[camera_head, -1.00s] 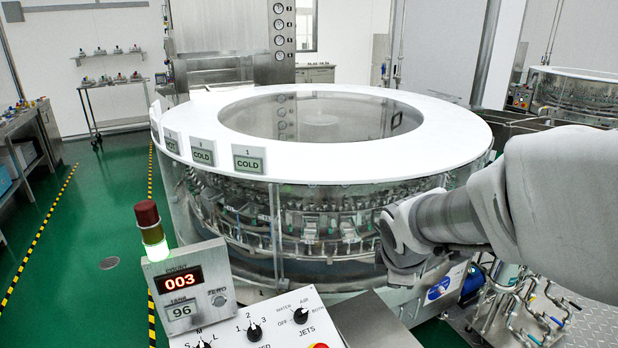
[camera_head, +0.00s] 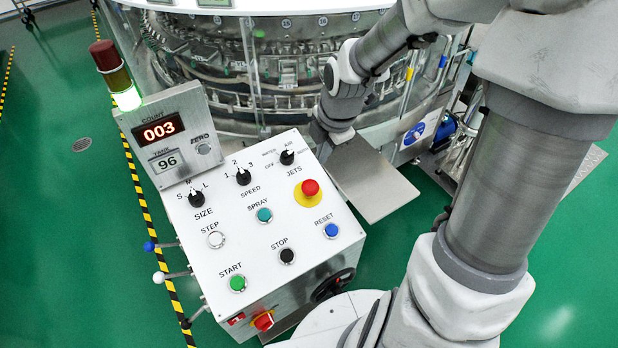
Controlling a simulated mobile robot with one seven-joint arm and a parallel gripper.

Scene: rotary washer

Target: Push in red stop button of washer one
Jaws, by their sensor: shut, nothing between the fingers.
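The washer's white control panel (camera_head: 250,205) is in the lower middle. Its red mushroom button (camera_head: 310,187) stands on a yellow round base near the panel's right edge, below the JETS knob. It is fully visible, with nothing touching it. A separate black button labelled STOP (camera_head: 287,256) sits lower on the panel. My arm arches in from the right, and its wrist end comes down beside the panel's far right corner, up and to the right of the JETS knob. My gripper's fingers cannot be made out there.
The round washer (camera_head: 290,60) stands behind the panel. A metal plate (camera_head: 375,185) juts out right of the panel. A stack light (camera_head: 116,75) and counter box (camera_head: 165,135) rise at its left. A red-yellow switch (camera_head: 263,321) and black handwheel (camera_head: 332,285) are on its front.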

